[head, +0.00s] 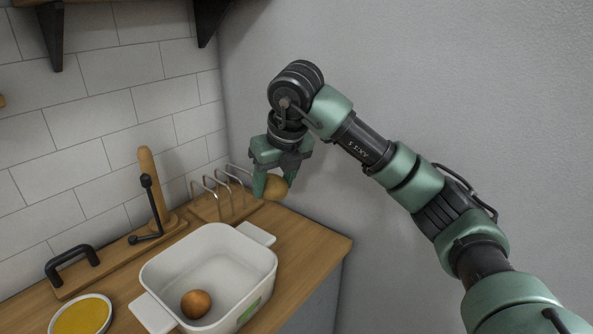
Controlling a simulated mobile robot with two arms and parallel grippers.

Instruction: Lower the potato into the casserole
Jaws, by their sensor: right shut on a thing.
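The casserole (262,268) is a white rectangular dish with two side handles, standing on the wooden counter. One round brown potato (196,304) lies inside it near the front wall. My right gripper (273,184) is shut on another potato (276,188), which is paler and partly hidden by the fingers. It holds this potato above the counter, beyond the casserole's far right end and close to the wire rack. My left gripper is not in view.
A wooden rack with wire loops (222,205) stands behind the casserole. A wooden stand with an upright post (152,185) and black handles is at the back left. A bowl of yellow contents (82,316) sits at front left. The counter (312,246) ends at the right, near the grey wall.

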